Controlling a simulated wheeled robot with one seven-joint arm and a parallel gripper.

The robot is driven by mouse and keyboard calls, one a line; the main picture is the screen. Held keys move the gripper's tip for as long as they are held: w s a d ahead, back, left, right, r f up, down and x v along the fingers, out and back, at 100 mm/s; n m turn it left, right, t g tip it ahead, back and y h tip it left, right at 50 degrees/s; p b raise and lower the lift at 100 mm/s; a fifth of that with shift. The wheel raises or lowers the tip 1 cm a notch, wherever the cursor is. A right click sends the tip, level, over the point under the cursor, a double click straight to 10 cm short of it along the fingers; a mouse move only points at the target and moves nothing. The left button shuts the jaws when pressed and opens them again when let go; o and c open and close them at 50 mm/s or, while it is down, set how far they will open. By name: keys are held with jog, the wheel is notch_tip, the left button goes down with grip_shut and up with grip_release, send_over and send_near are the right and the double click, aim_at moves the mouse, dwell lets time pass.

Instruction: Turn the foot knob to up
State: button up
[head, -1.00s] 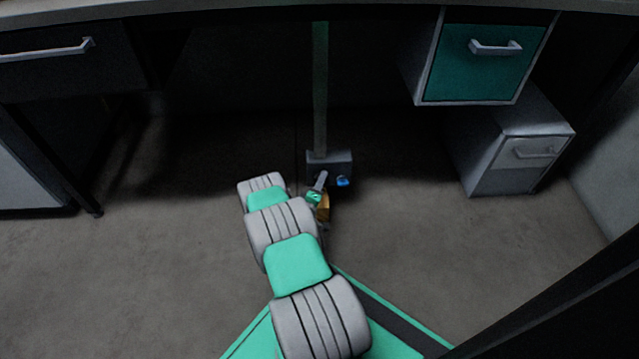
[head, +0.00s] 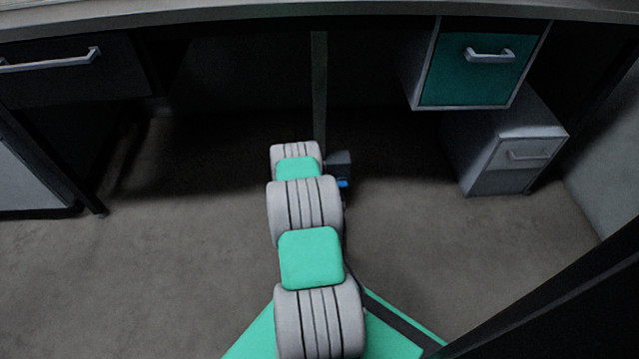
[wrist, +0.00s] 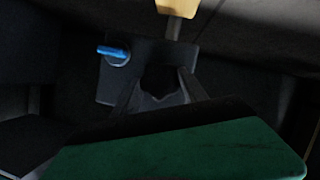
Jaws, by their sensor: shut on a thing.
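The foot knob (wrist: 116,54) is blue, with a bar that lies nearly level across its round base in the wrist view. It sits on a dark grey box (wrist: 105,84) at the foot of a post. In the head view the knob (head: 342,184) shows small, just right of my arm, below the box (head: 341,161). My gripper (wrist: 163,78) is at the box, to the right of the knob in the wrist view and apart from it. Its two dark fingers are on a dark part between them that I cannot make out. In the head view my arm hides the gripper.
A tan block (wrist: 177,6) on a grey stem stands close beside the box. The post (head: 319,90) rises behind it. A teal drawer (head: 468,70) and a grey cabinet (head: 515,155) are at the right. Open floor (head: 150,270) lies at the left.

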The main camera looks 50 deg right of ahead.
jog(key=shift+d+m+t+y, duration=0.1)
jog(key=shift+m+t+y, duration=0.25)
jog(key=shift+m, duration=0.35)
jog(key=o, duration=1.4)
jog(key=shift+c, duration=0.2)
jog(key=p+v, duration=0.3)
jog(key=v, duration=0.5)
jog(key=shift+d+r, duration=0.1)
